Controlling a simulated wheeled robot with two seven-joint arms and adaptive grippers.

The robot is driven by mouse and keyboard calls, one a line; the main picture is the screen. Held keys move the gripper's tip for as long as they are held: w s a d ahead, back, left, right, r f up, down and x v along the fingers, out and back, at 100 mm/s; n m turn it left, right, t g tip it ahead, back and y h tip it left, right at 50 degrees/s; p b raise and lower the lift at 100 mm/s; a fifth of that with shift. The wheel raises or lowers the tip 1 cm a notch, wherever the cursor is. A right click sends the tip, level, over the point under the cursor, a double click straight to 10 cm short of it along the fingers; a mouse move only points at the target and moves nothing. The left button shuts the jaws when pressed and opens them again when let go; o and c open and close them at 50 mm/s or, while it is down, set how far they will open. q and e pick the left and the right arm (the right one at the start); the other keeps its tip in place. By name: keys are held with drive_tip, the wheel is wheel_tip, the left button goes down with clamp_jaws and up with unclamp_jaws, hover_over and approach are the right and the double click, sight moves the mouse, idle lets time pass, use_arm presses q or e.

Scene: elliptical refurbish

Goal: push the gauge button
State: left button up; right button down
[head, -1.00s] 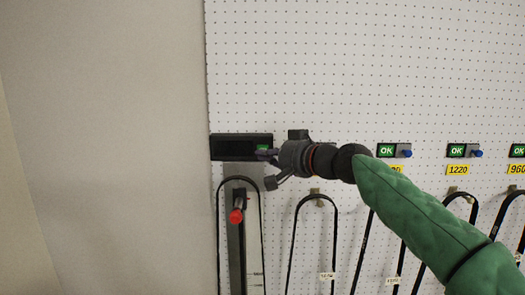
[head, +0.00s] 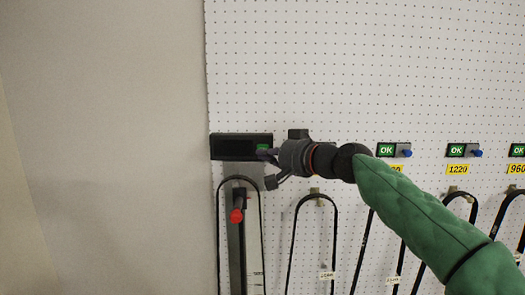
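The gauge is a black box (head: 232,147) on the white pegboard, near its left edge. A small green patch (head: 263,148) shows at the box's right end. My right gripper (head: 269,168) is at that right end, its fingers spread apart. One finger overlaps the box just below the green patch; I cannot tell whether it touches. The other finger is lower, beside the top of the gauge's rail. The button itself cannot be made out behind the gripper. My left gripper is out of view.
Black belt loops (head: 314,197) hang to the right. Green OK displays with blue buttons (head: 407,153) line the board. The beige wall at left is bare.

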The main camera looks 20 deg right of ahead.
idle(0.4)
drive_tip(key=shift+w+d, duration=0.1)
drive_tip(key=shift+w, duration=0.35)
drive_tip(key=shift+w, duration=0.15)
idle(0.3)
drive_tip(key=shift+s, duration=0.65)
drive_tip(key=shift+s+b, duration=0.1)
drive_tip(key=shift+b, duration=0.2)
drive_tip(key=s, duration=0.2)
drive_tip(key=s+a, duration=0.1)
drive_tip(key=s+a+b, duration=0.1)
drive_tip(key=s, duration=0.1)
drive_tip(key=shift+s, duration=0.3)
